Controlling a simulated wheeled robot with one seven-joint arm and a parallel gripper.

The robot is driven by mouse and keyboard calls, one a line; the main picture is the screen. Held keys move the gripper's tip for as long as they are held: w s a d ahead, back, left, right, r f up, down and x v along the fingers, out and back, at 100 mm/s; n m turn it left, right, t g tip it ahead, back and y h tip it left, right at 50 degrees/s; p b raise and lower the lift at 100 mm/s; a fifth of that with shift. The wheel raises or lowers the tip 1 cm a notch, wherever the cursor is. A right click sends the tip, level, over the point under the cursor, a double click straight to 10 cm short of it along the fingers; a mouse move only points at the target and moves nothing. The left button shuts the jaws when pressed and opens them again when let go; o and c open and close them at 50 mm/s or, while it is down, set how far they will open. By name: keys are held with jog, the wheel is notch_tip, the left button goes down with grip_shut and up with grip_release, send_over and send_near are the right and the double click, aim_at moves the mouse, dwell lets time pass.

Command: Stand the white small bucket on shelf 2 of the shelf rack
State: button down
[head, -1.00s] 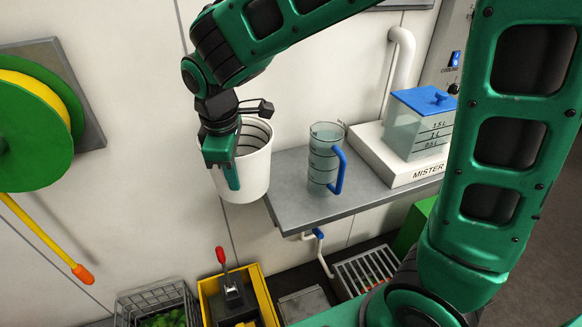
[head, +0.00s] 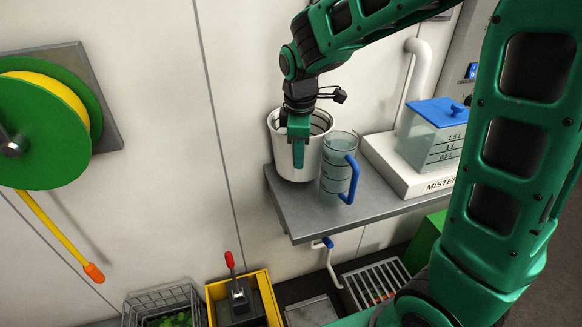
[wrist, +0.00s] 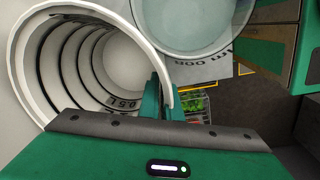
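The white small bucket (head: 284,160) is upright at the left back of the grey shelf (head: 300,217), against or close to the wall. I cannot tell whether its base touches the shelf or hangs just above it. My gripper (head: 298,160) is shut on the bucket's front rim, one finger outside the wall. In the wrist view, the bucket's inside (wrist: 130,65) shows empty, with dark ring marks, and the rim lies between my fingers (wrist: 162,100). No label reading shelf 2 is visible.
A clear measuring jug (head: 336,178) with a blue handle stands right beside the bucket, close or touching. A white base (head: 405,178) with a blue-lidded tank (head: 432,135) is further right. A yellow bin (head: 262,290) and wire basket (head: 165,305) sit below. A hose reel (head: 45,130) hangs left.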

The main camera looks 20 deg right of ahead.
aim_at(298, 181)
jog(key=shift+a+f, duration=0.15)
jog(key=shift+f, duration=1.4)
jog(key=c, duration=2)
grip_release()
jog(key=shift+f, duration=0.1)
